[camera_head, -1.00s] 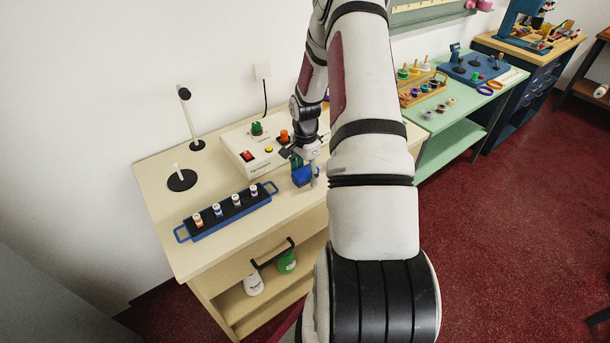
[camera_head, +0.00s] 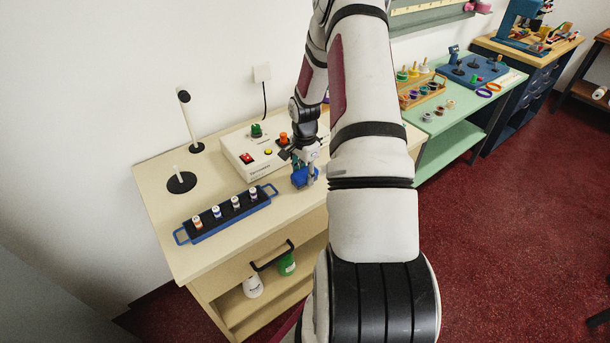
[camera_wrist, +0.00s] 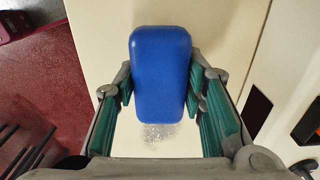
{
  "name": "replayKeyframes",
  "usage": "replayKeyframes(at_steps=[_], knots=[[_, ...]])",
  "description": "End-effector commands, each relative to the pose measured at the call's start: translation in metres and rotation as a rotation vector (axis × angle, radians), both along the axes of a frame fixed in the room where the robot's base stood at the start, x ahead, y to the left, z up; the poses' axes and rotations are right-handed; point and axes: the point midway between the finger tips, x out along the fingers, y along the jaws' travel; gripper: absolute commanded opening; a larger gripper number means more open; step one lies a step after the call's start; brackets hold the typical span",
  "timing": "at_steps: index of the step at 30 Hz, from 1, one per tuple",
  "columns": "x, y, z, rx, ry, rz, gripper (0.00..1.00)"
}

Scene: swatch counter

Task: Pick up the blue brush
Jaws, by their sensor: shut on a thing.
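The blue brush (camera_head: 301,178) is at the front right of the cream counter (camera_head: 227,165), partly covered by my gripper (camera_head: 304,173). In the wrist view the blue brush (camera_wrist: 160,72) shows its smooth, rounded rectangular top, lying lengthwise between the green-padded fingers of my gripper (camera_wrist: 160,88). The pads are shut on its two long sides. A speckled grey patch (camera_wrist: 158,133) shows just below the brush's near end; I cannot tell what it is. The brush's underside is hidden, and I cannot tell whether it touches the counter.
A control box (camera_head: 255,152) with coloured knobs stands just behind my gripper. A blue-handled rack (camera_head: 228,214) with several small vials lies to the left. Posts on black bases (camera_head: 181,182) stand at the back left. The counter's front edge is close to the brush.

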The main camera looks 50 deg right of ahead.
Motion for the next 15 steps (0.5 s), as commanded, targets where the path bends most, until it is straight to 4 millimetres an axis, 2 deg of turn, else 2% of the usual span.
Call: replayKeyframes(at_steps=[5, 10, 15], knots=[[0.001, -0.001, 0.014, -0.004, -0.002, -0.002, 0.09], [0.002, -0.001, 0.038, -0.004, -0.003, -0.001, 0.09], [-0.033, 0.017, 0.041, 0.001, 0.003, -0.002, 0.09]])
